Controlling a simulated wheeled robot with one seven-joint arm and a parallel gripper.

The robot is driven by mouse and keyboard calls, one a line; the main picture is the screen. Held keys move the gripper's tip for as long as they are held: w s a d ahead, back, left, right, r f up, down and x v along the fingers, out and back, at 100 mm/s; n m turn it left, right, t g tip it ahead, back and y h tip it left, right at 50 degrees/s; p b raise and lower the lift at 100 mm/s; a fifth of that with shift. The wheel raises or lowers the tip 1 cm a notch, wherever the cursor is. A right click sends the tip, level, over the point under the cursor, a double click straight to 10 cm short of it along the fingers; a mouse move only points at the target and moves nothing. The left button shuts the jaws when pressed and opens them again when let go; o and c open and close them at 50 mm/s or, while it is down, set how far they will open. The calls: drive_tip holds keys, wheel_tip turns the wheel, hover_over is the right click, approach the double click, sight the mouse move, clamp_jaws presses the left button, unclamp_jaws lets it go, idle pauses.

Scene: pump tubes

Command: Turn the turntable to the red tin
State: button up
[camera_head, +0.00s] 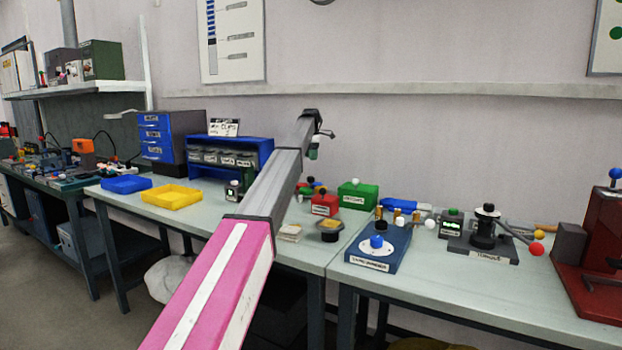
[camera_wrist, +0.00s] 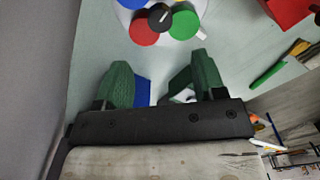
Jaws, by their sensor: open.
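In the wrist view, a pale round turntable (camera_wrist: 163,36) lies at the top edge, partly cut off. It bears a red tin (camera_wrist: 143,32), a green tin (camera_wrist: 185,25) and a blue tin (camera_wrist: 130,3) around a black centre knob (camera_wrist: 159,17) with a pale mark. The red tin is on the side near my gripper, at left. My gripper (camera_wrist: 162,62) has its green fingers spread apart with nothing held between them. The fingertips are apart from the tins in the picture; their height over the bench is hard to tell. In the head view my arm hides part of this area.
A red box (camera_wrist: 287,10) stands right of the turntable, with a green pen (camera_wrist: 267,74) near it. A blue thing (camera_wrist: 143,91) shows beside the left finger. In the head view, a green box (camera_head: 357,196) and a yellow tray (camera_head: 172,197) stand on the bench.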

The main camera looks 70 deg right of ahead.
sight(311, 177)
wheel_tip(311, 177, down, 11)
drive_tip(key=shift+r, duration=0.1)
clamp_jaws()
idle(0.5)
